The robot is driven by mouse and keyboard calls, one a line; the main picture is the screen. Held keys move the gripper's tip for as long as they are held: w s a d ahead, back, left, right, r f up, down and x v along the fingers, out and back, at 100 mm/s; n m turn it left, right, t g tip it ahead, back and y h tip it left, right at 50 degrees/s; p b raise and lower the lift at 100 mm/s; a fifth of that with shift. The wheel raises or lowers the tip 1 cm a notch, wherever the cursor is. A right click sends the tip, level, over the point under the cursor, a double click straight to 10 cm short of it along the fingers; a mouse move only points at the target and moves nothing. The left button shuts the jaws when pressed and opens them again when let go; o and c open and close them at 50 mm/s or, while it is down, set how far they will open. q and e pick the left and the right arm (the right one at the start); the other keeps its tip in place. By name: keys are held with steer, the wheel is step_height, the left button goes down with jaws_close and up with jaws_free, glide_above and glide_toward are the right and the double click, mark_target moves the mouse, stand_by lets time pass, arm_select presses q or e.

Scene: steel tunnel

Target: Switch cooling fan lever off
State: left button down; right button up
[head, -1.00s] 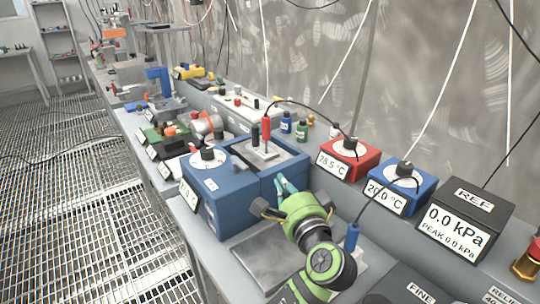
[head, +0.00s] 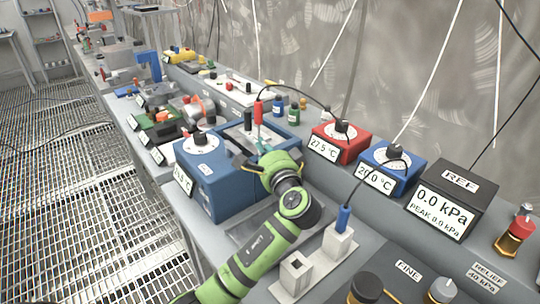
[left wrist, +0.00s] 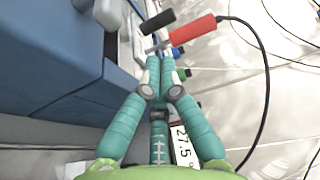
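The blue bath box (head: 222,185) with a dial on top stands at the middle of the bench in the head view. A red-handled probe (head: 257,112) and a black one (head: 247,119) stand upright at its open top. My left gripper (head: 262,146) is over the box's right side, close to the probes. In the left wrist view its teal fingers (left wrist: 158,66) converge just below the red handle (left wrist: 192,30); whether they touch or hold anything is unclear. The black handle (left wrist: 158,21) shows beside it. I cannot identify a cooling fan lever. My right gripper is out of view.
A red box (head: 340,143), a blue dial box (head: 389,170) and a black REF gauge (head: 452,198) line the right shelf. A grey block with a socket (head: 296,268) lies near the front. Cables hang along the wall. The grated floor at left is clear.

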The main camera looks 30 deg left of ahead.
arm_select(q)
steer(key=shift+w+a+r, duration=0.1)
steer(key=shift+a, duration=0.45)
steer(key=shift+s+a+p, duration=0.2)
steer(key=shift+s+p, duration=0.1)
steer(key=shift+s, duration=0.25)
steer(key=shift+s+a+p, duration=0.2)
steer(key=shift+s+p, duration=0.05)
steer(key=shift+s, duration=0.3)
steer(key=shift+s+a, duration=0.15)
steer(key=shift+s, duration=0.45)
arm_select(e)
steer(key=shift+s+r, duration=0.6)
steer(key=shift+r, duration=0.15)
arm_select(q)
steer(key=shift+w, duration=0.1)
